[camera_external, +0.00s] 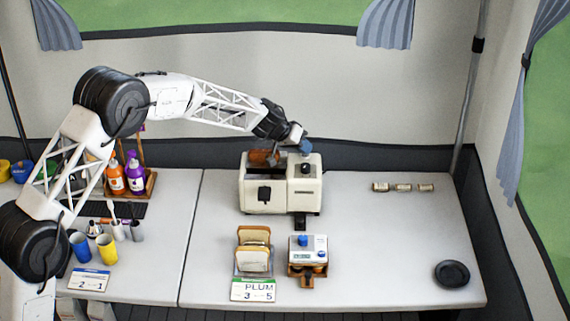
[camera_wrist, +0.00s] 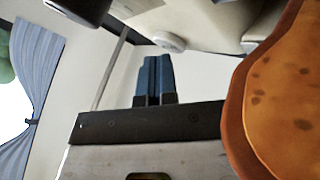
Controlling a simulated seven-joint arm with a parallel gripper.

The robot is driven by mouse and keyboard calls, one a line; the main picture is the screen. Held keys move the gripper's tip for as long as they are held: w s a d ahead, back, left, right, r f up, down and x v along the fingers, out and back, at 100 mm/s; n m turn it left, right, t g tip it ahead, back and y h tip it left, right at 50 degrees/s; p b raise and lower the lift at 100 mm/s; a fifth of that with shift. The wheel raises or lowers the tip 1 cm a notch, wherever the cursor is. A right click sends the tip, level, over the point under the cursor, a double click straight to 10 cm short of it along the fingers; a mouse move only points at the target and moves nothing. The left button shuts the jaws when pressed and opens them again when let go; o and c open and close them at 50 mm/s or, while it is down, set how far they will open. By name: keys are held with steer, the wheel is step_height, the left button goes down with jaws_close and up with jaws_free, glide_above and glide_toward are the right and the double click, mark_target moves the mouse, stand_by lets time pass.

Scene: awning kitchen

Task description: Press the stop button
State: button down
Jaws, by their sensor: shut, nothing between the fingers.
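A white toaster-like appliance (camera_external: 265,203) stands at the back middle of the table. It has a dark lever (camera_external: 264,193) on its front and a dark knob (camera_external: 305,168) on its right part. A brown slice (camera_external: 263,157) sticks up from its top and fills the right side of the wrist view (camera_wrist: 285,90). My gripper (camera_external: 306,147) is above the appliance's right part, with blue fingers shut and empty; they also show in the wrist view (camera_wrist: 155,68). I cannot tell whether they touch it. No label shows which control is the stop button.
In front are a rack with bread (camera_external: 253,259) and a small device with a blue knob (camera_external: 308,242). Bottles (camera_external: 135,177) and cups (camera_external: 106,249) are at left. A black dish (camera_external: 452,273) lies at right, with clear table around it.

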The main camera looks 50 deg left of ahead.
steer(key=shift+r, duration=0.65)
steer(key=shift+r, duration=0.15)
steer(key=shift+r, duration=2.35)
steer(key=shift+r, duration=0.1)
